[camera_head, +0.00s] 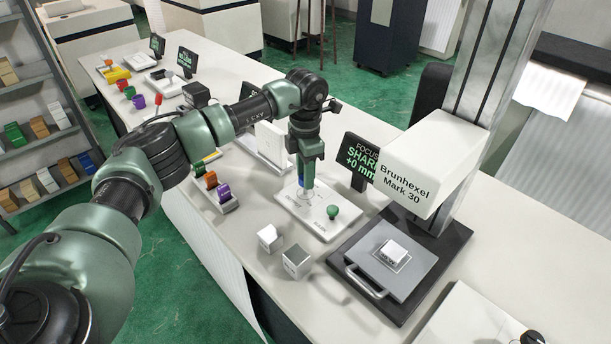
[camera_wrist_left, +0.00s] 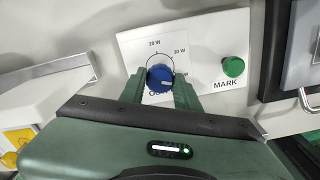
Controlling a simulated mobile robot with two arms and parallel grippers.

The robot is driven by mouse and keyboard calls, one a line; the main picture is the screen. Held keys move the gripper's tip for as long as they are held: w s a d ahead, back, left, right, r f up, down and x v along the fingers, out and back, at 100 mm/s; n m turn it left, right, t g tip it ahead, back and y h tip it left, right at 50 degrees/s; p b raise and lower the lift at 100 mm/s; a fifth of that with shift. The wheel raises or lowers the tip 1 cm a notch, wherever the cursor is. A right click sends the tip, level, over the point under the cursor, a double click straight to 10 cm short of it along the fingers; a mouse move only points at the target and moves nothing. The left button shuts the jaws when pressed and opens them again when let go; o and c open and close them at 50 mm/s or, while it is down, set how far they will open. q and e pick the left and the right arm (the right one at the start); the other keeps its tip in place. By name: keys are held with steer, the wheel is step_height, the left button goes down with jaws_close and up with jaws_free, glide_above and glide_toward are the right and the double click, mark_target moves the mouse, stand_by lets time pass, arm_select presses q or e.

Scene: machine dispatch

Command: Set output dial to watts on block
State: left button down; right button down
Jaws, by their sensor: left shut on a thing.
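The output dial is a blue round knob (camera_wrist_left: 160,78) on a white control panel (camera_wrist_left: 200,40), with marks reading 20 W and 30 W around it; other marks are partly hidden. My left gripper (camera_wrist_left: 160,88) is shut on the knob, one finger on each side. In the head view my left gripper (camera_head: 304,188) points down at the panel (camera_head: 318,222), hiding most of the knob. The knob's exact setting is hard to read. A pale block (camera_head: 393,252) lies on the grey plate (camera_head: 372,268) of the Brunhexel Mark 30 machine (camera_head: 430,165). My right gripper is not in view.
A green MARK button (camera_head: 333,211) sits on the panel close to my left gripper. A dark display (camera_head: 361,160) reads FOCUS SHARP. Two metallic blocks (camera_head: 296,261) stand on the table before the panel. A tray with coloured pieces (camera_head: 212,186) is to the left.

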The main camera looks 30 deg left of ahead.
arm_select(q)
steer(key=shift+w+m, duration=0.1)
steer(key=shift+m, duration=0.8)
steer(key=shift+r, duration=0.1)
steer(key=c, duration=1)
jaws_free()
step_height(320, 180, up, 8)
steer(key=shift+f+b, duration=0.15)
steer(key=shift+b, duration=0.55)
